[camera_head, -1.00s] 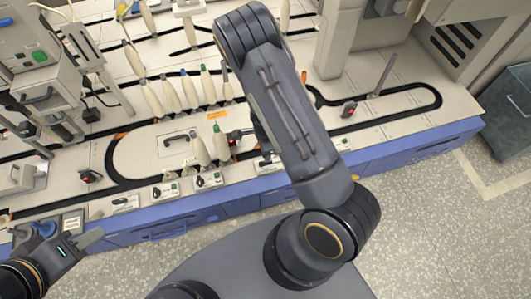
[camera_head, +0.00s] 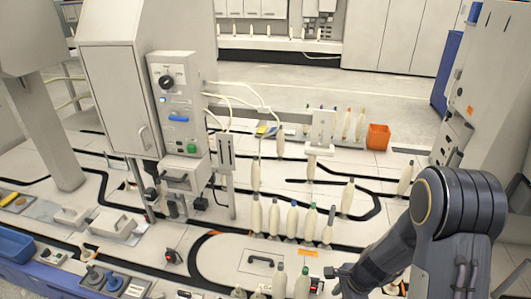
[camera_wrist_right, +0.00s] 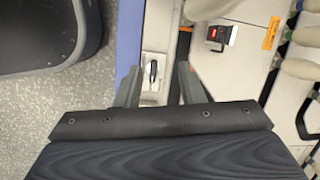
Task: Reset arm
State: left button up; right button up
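My right arm (camera_head: 440,235) comes in at the lower right of the head view and reaches left, low over the front of the bench. My right gripper shows in the right wrist view (camera_wrist_right: 158,82) with its two fingers apart. Nothing is held between them. A white block with a black handle (camera_wrist_right: 152,76) on the bench shows beyond the gap. In the head view the right gripper's end is small and partly cut off, near the bobbins. My left gripper is out of view.
Several cream bobbins (camera_head: 292,216) stand in a row on the white bench with black tracks. A control cabinet (camera_head: 178,115) rises at the left. An orange bin (camera_head: 378,137) stands at the back. A red-buttoned switch (camera_wrist_right: 219,34) is near the right gripper.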

jog(key=s+a+r+n+t+y, duration=0.1)
jog(key=s+r+n+y, duration=0.2)
jog(key=r, duration=0.5)
jog(key=s+a+r+n+t, duration=0.15)
jog(key=r+n, duration=0.25)
jog(key=r, duration=0.5)
jog(key=s+d+r+n+t+h, duration=0.1)
jog(key=s+r+n, duration=0.35)
jog(key=s, duration=0.25)
jog(key=s+d+r+n+t+h, duration=0.1)
jog(key=s+r+n, duration=0.2)
jog(key=s+n, duration=0.25)
notch_tip(320, 180, up, 22)
jog(key=p, duration=2.2)
jog(key=shift+s+a+m, duration=0.15)
jog(key=shift+s+m, duration=0.05)
jog(key=shift+m, duration=0.1)
